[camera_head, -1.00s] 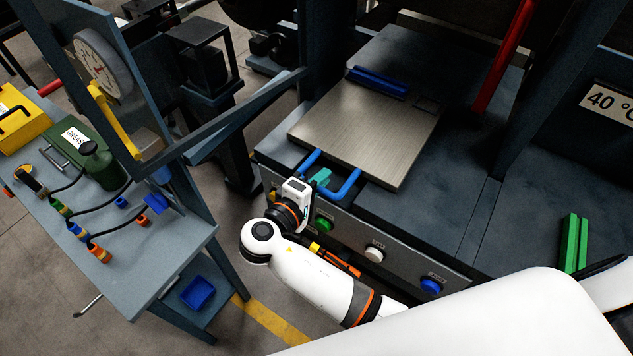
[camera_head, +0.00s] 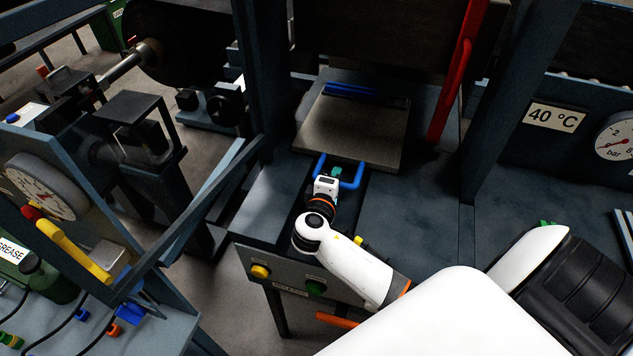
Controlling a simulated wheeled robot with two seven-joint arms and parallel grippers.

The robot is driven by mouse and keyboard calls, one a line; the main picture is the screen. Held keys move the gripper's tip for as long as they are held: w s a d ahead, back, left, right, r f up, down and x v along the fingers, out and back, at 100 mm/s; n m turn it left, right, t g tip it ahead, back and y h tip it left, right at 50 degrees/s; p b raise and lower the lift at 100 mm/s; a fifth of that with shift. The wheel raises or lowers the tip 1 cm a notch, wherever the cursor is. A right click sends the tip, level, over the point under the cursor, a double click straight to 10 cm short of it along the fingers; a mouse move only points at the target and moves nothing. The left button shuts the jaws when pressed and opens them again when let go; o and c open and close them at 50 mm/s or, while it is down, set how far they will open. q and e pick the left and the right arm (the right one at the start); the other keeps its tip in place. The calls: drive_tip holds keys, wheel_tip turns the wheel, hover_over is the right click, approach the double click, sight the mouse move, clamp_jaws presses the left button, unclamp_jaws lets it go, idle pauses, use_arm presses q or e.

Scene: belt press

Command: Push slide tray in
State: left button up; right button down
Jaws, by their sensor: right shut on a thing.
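The slide tray (camera_head: 352,135) is a flat brushed-metal plate with a blue strip (camera_head: 352,90) near its far edge and a blue U-shaped handle (camera_head: 352,183) at its front. It lies on the dark press bed, its far part beneath the dark upper block of the press. My right gripper (camera_head: 336,172) is shut on the tray handle, at its left part. The wrist hides some of the handle and of the bed in front of it. My left gripper is not in view.
A red bar (camera_head: 455,75) stands right of the tray. A front panel has a yellow button (camera_head: 260,271) and a green button (camera_head: 315,288). A blue-grey frame with a gauge (camera_head: 47,187) and yellow lever (camera_head: 75,252) stands at left. The bed right of the tray is clear.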

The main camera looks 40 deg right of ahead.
drive_tip(key=shift+w+d, duration=0.35)
drive_tip(key=shift+d, duration=0.05)
drive_tip(key=c, duration=1.4)
unclamp_jaws()
drive_tip(key=shift+c, duration=0.2)
drive_tip(key=shift+s+a, duration=0.1)
drive_tip(key=b+v, duration=0.2)
drive_tip(key=v, duration=0.9)
drive_tip(key=shift+f+b, duration=0.1)
drive_tip(key=shift+b, duration=0.2)
drive_tip(key=shift+s+a, duration=0.25)
drive_tip(key=shift+a, duration=0.1)
drive_tip(key=shift+c, duration=0.2)
